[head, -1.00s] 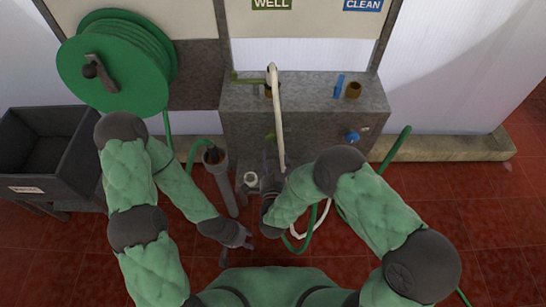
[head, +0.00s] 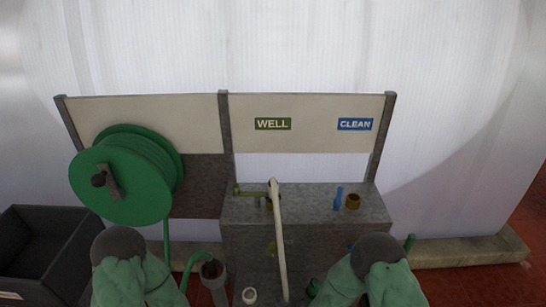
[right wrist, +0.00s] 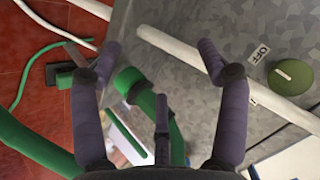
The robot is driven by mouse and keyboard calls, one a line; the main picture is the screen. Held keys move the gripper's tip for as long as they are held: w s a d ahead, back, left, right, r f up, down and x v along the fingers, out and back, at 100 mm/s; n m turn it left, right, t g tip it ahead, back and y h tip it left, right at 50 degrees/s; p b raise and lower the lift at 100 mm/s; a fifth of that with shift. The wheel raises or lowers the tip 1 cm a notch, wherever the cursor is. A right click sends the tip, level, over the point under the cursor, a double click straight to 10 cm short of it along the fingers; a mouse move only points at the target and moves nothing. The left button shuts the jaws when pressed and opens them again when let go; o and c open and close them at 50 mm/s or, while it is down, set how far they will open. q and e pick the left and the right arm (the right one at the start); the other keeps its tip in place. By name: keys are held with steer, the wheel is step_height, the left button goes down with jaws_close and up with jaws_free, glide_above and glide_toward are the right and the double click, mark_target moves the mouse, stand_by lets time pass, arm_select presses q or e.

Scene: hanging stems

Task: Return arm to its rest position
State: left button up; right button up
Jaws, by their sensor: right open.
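In the right wrist view my right gripper (right wrist: 158,50) is open, its dark fingers spread with nothing held between them. A white pipe (right wrist: 180,50) runs slantwise across the grey metal stand (right wrist: 230,22) beyond the fingertips. A green part (right wrist: 140,95) shows between the fingers, below the pipe; I cannot tell whether a finger touches it. In the head view both my arms enter at the bottom edge, and neither gripper shows. My left gripper is out of view.
The metal stand (head: 300,208) has a white upright pipe (head: 279,235), a blue fitting (head: 338,198) and a brass fitting (head: 353,202). WELL (head: 272,124) and CLEAN (head: 355,125) signs hang above. A green hose reel (head: 135,175) and dark bin (head: 40,245) are at left.

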steer(key=s+d+f+n+g, duration=0.1)
steer(key=s+g, duration=0.2)
steer(key=s, duration=0.3)
steer(key=s+d+f+n+g+y, duration=0.1)
steer(key=s+d+f+g, duration=0.1)
steer(key=s, duration=0.4)
steer(key=s+d+f+n+g+y, duration=0.1)
steer(key=s+f+g, duration=0.1)
steer(key=s, duration=0.4)
steer(key=shift+s+d+g, duration=0.25)
steer(key=shift+d+g, duration=0.05)
steer(key=shift+g, duration=0.6)
